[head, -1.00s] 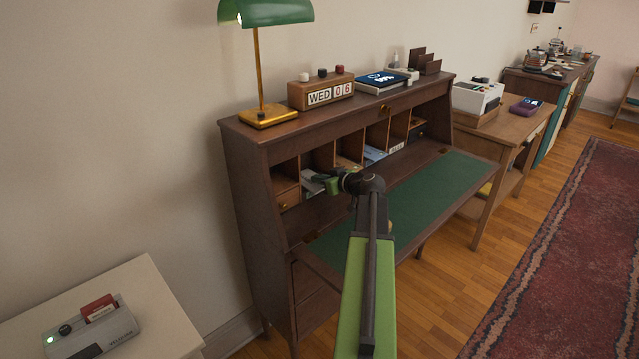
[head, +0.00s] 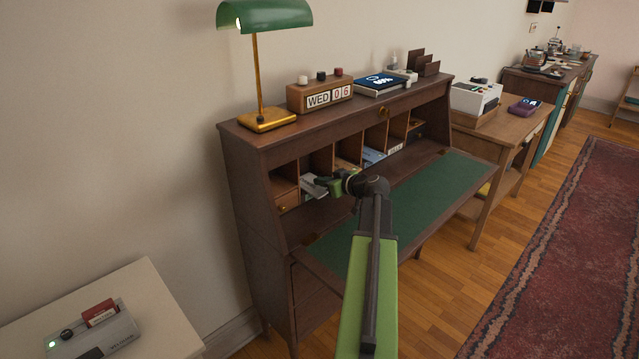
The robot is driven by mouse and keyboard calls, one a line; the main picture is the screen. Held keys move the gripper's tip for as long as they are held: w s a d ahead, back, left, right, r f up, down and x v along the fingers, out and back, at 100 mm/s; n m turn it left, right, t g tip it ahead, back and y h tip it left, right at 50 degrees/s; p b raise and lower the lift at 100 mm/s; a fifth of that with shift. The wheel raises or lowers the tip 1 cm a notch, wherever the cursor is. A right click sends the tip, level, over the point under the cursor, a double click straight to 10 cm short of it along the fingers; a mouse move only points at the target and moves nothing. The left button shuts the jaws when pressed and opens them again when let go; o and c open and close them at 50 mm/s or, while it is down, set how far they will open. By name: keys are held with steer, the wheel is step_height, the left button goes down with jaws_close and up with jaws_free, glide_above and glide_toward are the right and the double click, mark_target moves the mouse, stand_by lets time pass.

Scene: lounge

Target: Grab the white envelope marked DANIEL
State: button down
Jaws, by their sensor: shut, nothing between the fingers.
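A pale white-grey envelope (head: 311,188) lies in a left pigeonhole of the dark wooden writing desk (head: 243,190), its front end sticking out. No name is readable on it, so I cannot tell whether it is the one marked DANIEL. My gripper (head: 322,183) is at the front of that pigeonhole, right beside the envelope's outer end. It is shut with nothing held. I cannot tell whether it touches the envelope; the fingers hide part of it. A blue envelope (head: 373,156) and a white-labelled one (head: 396,148) sit in pigeonholes further right, their writing too small to read.
The pigeonhole dividers stand close around my gripper. The green desk mat (head: 430,200) is clear. A brass lamp (head: 262,80) and a calendar block (head: 320,93) stand on the desk top. A side table (head: 150,290) is at lower left.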

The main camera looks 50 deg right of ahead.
steer(key=s, duration=1.1)
steer(key=shift+s+a+r+p, duration=0.3)
steer(key=shift+s+a, duration=0.1)
